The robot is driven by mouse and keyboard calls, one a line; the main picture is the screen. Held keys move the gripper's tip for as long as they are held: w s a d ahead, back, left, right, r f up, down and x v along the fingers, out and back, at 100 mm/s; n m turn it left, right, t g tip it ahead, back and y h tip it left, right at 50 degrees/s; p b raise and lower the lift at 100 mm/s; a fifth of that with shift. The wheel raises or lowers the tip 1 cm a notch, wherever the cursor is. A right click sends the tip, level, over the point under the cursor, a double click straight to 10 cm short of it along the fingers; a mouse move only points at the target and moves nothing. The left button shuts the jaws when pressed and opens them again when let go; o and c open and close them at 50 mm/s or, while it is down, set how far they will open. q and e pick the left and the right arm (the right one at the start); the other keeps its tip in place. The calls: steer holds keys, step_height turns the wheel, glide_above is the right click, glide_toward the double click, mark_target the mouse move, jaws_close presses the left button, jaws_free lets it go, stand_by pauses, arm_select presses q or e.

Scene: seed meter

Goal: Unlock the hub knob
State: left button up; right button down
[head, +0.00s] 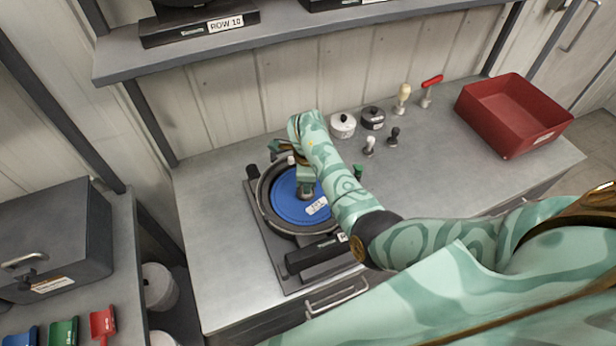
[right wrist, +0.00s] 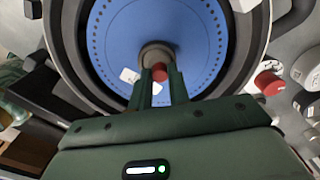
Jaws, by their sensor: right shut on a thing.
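The seed meter (head: 264,213) sits on the grey workbench, with a blue disc (head: 287,208) lying in its dark round housing. The hub knob (right wrist: 158,58) is at the middle of the disc, grey with a reddish centre. My right gripper (right wrist: 159,85) is over the disc, its two dark green fingers closed on the knob from both sides. In the head view my right gripper (head: 306,190) and arm cover part of the disc and housing. A white label (head: 316,206) lies on the disc. My left gripper is not in view.
Behind the meter stand white and dark lidded pots (head: 343,125) and several small handled tools (head: 403,98). A red bin (head: 514,112) is at the right. A shelf (head: 250,45) runs above. The bench front left of the meter is clear.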

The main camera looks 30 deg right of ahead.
steer(key=n+p, duration=0.2)
steer(key=n, duration=0.3)
steer(key=shift+r, duration=0.1)
steer(key=shift+n, duration=0.4)
steer(key=c, duration=1.3)
jaws_free()
step_height(320, 180, up, 16)
steer(key=p, duration=0.5)
steer(key=shift+r, duration=0.1)
